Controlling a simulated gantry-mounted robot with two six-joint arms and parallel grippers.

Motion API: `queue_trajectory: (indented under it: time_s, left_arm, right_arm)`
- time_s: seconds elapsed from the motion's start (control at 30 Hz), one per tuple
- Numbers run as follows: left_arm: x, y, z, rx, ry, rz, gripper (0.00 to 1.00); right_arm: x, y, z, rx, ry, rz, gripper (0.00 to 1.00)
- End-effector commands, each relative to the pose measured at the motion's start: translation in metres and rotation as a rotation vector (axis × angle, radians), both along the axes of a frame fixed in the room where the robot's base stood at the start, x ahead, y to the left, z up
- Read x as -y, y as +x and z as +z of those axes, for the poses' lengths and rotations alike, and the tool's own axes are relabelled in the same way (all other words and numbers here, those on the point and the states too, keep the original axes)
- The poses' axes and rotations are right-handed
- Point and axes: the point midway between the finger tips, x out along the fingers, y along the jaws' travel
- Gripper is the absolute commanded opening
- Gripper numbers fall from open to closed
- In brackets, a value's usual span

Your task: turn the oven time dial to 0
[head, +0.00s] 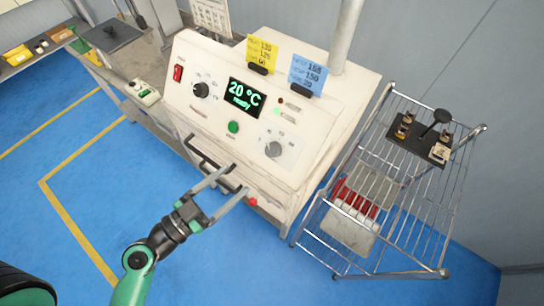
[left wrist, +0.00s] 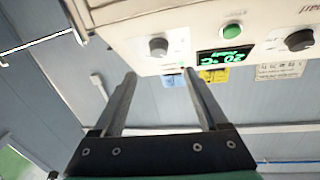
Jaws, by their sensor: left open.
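The oven (head: 240,75) is a cream-white cabinet with a sloped front panel. A grey dial (head: 273,149) sits at the panel's lower right; a black dial (head: 201,89) sits at its upper left. Their labels are too small to read, so I cannot confirm which is the time dial. My left gripper (head: 238,179) is open and empty, in front of the oven near its handle, below and left of the grey dial. In the left wrist view, that dial (left wrist: 158,46) shows beyond and between the fingertips (left wrist: 159,74), apart from them. My right gripper is not in view.
The display (head: 245,97) reads 20 °C, ready. A green button (head: 233,127) and red switch (head: 178,73) are on the panel. A dark handle (head: 210,163) crosses the front. Yellow (head: 262,52) and blue (head: 308,74) cards stand on top. A wire rack (head: 375,215) stands right.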

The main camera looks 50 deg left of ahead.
Motion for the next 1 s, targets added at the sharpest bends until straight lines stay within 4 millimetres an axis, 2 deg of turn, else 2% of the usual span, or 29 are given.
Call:
queue_trajectory:
  time_s: [0.17,0.33,0.5,0.6,0.93,0.97,1.0]
  left_arm:
    - [0.001,0.022,0.006,0.001,0.003,-0.008,0.76]
    - [0.001,0.061,0.009,0.004,0.004,-0.009,0.76]
    - [-0.002,0.095,0.005,0.002,0.003,-0.005,0.76]
    - [-0.003,0.107,0.003,0.003,0.002,-0.003,0.76]
    - [-0.003,0.114,0.001,0.002,0.002,-0.002,0.76]
    - [-0.003,0.114,0.001,0.002,0.002,-0.002,0.74]
    - [-0.003,0.114,0.001,0.002,0.002,-0.002,0.67]
  right_arm:
    - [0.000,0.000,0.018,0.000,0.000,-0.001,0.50]
    - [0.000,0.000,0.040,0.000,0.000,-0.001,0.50]
    - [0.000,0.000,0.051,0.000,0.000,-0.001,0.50]
    - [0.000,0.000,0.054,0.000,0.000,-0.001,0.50]
    - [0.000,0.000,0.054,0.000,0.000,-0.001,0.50]
    - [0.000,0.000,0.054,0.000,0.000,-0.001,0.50]
    - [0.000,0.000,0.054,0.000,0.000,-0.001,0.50]
